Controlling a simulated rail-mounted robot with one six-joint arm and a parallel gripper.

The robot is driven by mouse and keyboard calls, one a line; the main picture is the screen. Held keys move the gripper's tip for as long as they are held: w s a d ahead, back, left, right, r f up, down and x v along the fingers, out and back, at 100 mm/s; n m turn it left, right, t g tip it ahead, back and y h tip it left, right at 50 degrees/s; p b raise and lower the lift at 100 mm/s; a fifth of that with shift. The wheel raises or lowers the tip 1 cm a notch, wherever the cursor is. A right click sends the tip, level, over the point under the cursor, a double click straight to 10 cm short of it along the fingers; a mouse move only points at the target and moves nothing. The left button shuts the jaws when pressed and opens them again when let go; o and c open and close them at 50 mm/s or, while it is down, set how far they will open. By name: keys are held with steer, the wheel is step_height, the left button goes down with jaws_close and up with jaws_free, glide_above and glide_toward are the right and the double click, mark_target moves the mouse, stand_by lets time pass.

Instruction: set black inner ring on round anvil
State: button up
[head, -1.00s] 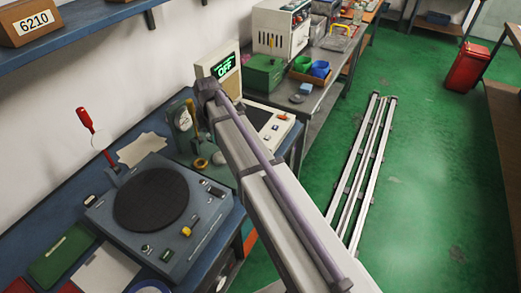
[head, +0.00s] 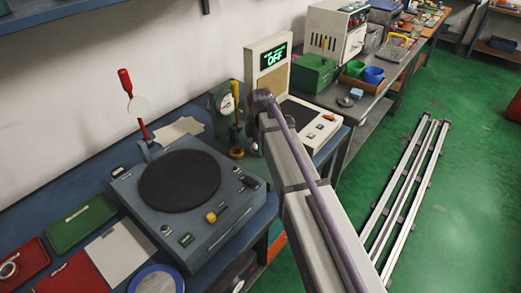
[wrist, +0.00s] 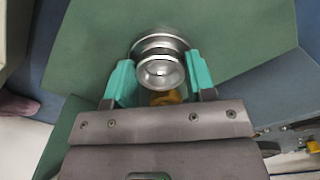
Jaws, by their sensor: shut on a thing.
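In the wrist view my gripper (wrist: 160,69) has its two teal fingers shut on a round metal ring (wrist: 161,73). The ring shows bright edges and a darker band, and I look into its open bore. A brass-coloured part (wrist: 165,98) shows just below the ring, between the fingers. A broad green surface (wrist: 225,28) lies behind the ring. I cannot single out the round anvil with certainty. In the head view my arm ends near the green dial gauge stand (head: 221,113), and my gripper and the ring are hidden behind it.
A blue-grey unit with a dark round plate (head: 180,178) stands left of the gauge stand. A brass post with a yellow handle (head: 235,103) stands beside the gauge. A display reading OFF (head: 270,58) is behind my arm.

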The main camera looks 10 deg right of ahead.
steer(key=shift+f, duration=0.15)
steer(key=o, duration=1.1)
step_height(320, 180, up, 13)
steer(key=p, duration=1.2)
steer(key=s+m, duration=1.8)
steer(key=s, duration=0.3)
steer(key=shift+a+f+m, duration=0.2)
steer(key=shift+m, duration=0.1)
steer(key=shift+s, duration=0.1)
